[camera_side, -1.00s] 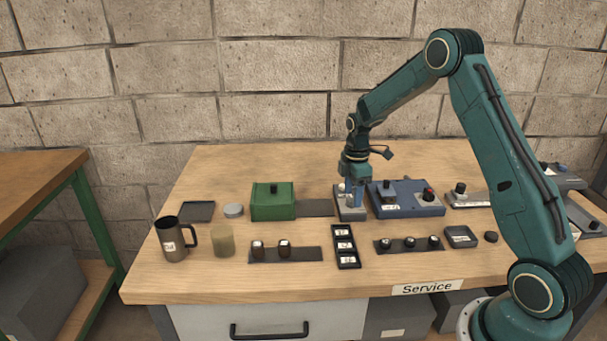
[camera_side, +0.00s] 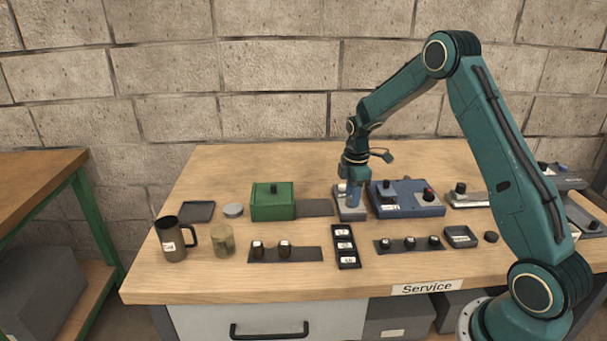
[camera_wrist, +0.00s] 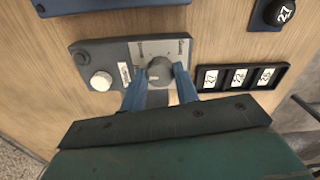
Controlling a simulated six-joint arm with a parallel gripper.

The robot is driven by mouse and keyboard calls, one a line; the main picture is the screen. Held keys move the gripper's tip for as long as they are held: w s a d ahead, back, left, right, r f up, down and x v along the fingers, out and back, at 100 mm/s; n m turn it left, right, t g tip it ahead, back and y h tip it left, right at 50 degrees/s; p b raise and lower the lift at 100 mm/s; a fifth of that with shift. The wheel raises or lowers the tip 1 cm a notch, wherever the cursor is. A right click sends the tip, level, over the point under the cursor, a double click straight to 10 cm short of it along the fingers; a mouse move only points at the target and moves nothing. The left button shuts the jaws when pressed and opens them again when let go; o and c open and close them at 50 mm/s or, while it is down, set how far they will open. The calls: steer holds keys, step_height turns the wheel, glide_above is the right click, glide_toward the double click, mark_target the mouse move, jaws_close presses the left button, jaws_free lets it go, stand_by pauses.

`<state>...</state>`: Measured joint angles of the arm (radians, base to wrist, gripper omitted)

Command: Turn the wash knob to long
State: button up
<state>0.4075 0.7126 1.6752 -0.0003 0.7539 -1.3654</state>
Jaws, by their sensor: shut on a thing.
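The wash knob (camera_wrist: 160,72) is a round dark grey knob on a light plate of a narrow grey panel (camera_wrist: 95,55). In the wrist view my gripper (camera_wrist: 164,76) has its two blue fingers on either side of the knob, shut on it. The plate has small printed marks near its top corners, too small to read. In the side view the panel (camera_side: 349,214) lies flat on the table, and my gripper (camera_side: 353,200) reaches down onto it, hiding the knob. A round white button (camera_wrist: 101,81) and a small label sit on the same panel.
A blue box with knobs (camera_side: 408,200) stands close right of the panel. A green box (camera_side: 272,203) stands to the left. A dark tray with labelled tiles (camera_side: 334,231) lies in front. A mug (camera_side: 175,246) and a jar (camera_side: 222,247) stand front left.

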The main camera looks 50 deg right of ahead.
steer(key=shift+m, duration=0.4)
steer(key=m, duration=0.9)
steer(key=shift+m, duration=0.4)
steer(key=m, duration=0.3)
steer(key=shift+a+m, duration=0.1)
steer(key=shift+m, duration=0.2)
steer(key=m, duration=0.4)
steer(key=shift+m, duration=0.3)
steer(key=m, duration=0.5)
steer(key=o, duration=1)
